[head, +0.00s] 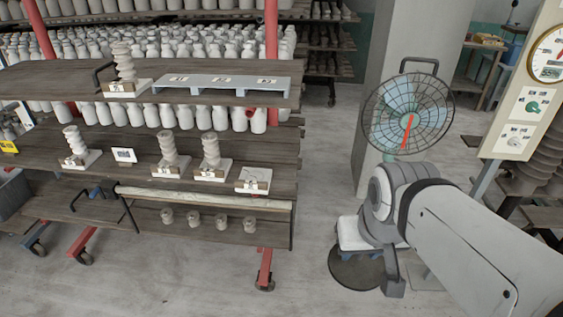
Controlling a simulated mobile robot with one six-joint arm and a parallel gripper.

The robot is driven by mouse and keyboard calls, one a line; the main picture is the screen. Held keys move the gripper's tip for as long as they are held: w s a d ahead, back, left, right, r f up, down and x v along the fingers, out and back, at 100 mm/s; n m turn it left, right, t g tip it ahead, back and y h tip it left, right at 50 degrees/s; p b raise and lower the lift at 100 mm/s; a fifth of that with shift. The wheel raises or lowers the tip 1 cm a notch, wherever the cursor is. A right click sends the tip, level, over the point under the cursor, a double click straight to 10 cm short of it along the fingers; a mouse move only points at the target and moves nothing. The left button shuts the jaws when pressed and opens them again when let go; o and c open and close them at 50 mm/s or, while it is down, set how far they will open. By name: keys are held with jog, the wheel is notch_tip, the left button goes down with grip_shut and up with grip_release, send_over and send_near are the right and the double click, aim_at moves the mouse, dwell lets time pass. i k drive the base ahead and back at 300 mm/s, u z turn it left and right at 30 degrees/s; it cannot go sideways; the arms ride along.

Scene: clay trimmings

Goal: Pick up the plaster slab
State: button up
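Several pale plaster slabs with small labels sit on the wooden cart. On its middle shelf, one slab at the right end (253,180) carries no clay stack. Three others (212,171) there bear twisted clay stacks, and another (127,88) is on the top shelf. A white block-like thing (352,234) shows low behind my arm, partly hidden; I cannot tell whether it is a slab. My gripper (394,284) points down at the lower right, well away from the cart's slabs. Its fingers are not clear, so I cannot tell whether it is open.
A blue rack board (222,84) lies on the top shelf. Small cups (208,221) stand on the lower shelf. A fan (408,113) stands behind my arm, near a pillar (398,50). The floor between cart and arm is clear.

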aim_at(254, 177)
jog(key=z, duration=0.05)
jog(key=i, duration=1)
jog(key=z, duration=0.05)
